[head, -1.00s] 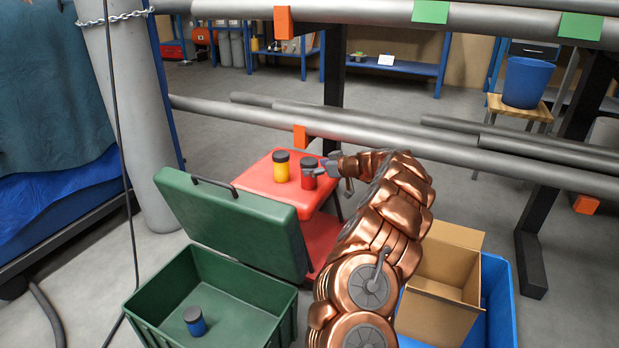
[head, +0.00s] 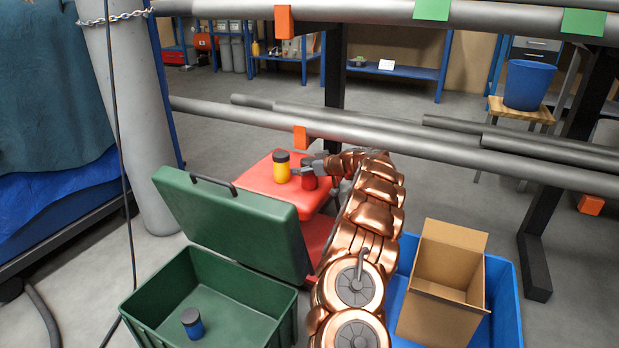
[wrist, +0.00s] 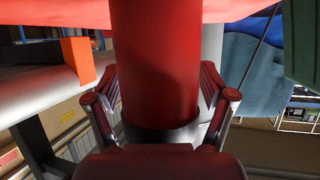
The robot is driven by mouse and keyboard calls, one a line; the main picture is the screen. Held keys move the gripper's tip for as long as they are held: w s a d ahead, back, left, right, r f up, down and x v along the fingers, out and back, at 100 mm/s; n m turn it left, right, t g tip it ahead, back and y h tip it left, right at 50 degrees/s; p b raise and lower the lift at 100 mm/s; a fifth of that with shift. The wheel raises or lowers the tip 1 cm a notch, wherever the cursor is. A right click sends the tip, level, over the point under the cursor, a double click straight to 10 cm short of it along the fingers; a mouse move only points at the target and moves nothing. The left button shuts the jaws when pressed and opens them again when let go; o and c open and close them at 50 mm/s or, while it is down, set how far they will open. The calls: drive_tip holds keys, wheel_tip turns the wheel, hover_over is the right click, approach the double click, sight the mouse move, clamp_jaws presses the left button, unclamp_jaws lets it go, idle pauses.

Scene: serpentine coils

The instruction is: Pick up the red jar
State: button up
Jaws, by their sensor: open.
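The red jar (head: 309,181) stands on the red stool (head: 262,179), partly hidden behind my gripper in the head view. In the wrist view the red jar (wrist: 155,65) fills the middle, with its dark lid end toward the camera's lower side. My gripper (head: 312,164) is at the jar; in the wrist view its fingers (wrist: 160,100) are spread to the left and right of the jar. The gripper is open, with the jar between the fingers. I cannot tell whether either finger touches it.
A yellow jar (head: 282,167) with a dark lid stands just left of the red jar. A green crate (head: 262,322) with a raised lid (head: 235,222) holds a blue jar (head: 192,322). A cardboard box (head: 440,318) sits in a blue bin (head: 505,300). Grey pipes (head: 400,152) run behind the stool.

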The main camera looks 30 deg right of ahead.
drive_tip(key=c, duration=1.5)
